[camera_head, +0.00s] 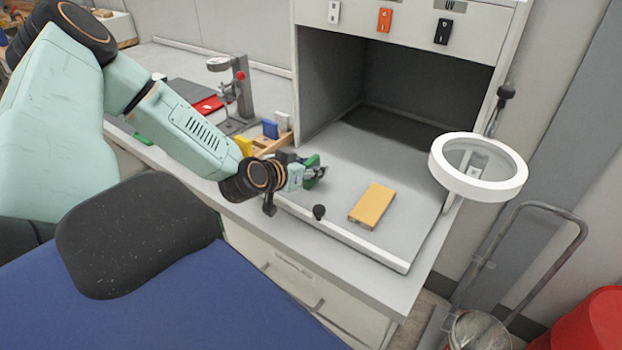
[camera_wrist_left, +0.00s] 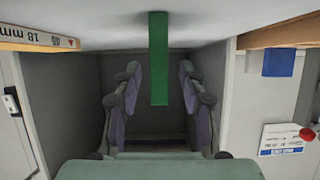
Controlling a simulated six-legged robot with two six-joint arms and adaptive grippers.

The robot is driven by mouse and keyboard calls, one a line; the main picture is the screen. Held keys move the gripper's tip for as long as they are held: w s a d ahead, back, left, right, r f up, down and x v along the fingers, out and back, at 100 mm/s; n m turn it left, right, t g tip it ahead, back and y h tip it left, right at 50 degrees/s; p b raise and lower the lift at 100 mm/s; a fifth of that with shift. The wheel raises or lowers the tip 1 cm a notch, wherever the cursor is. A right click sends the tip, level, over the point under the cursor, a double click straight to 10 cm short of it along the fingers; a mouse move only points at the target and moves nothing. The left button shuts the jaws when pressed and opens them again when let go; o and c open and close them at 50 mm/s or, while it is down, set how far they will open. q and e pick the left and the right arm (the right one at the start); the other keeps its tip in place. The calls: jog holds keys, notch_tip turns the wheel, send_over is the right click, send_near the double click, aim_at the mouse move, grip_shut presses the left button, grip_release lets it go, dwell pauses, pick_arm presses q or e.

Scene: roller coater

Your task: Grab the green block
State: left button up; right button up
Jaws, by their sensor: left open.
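The green block (camera_head: 313,166) shows as a small upright green piece at my left gripper (camera_head: 316,173), at the left front of the grey work surface. In the left wrist view the green block (camera_wrist_left: 159,58) is a long bar lying between the two fingers of my left gripper (camera_wrist_left: 158,78). The fingers are open, with a visible gap on each side of the block. My arm and gripper partly hide the block in the head view. My right gripper is not in view.
An orange-yellow block (camera_head: 372,206) lies to the right on the work surface. A wooden rack (camera_head: 272,145) with blue, yellow and white pieces stands left of the gripper. A white ring magnifier (camera_head: 478,140) overhangs the right side. The cabinet recess (camera_head: 400,90) behind is empty.

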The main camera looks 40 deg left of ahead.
pick_arm(q)
jog(key=shift+w+f, duration=0.2)
jog(key=shift+w, duration=0.25)
jog(key=shift+c, duration=0.4)
jog(key=shift+s+r, duration=0.1)
jog(key=shift+s, duration=0.05)
jog(key=c, duration=0.3)
grip_shut()
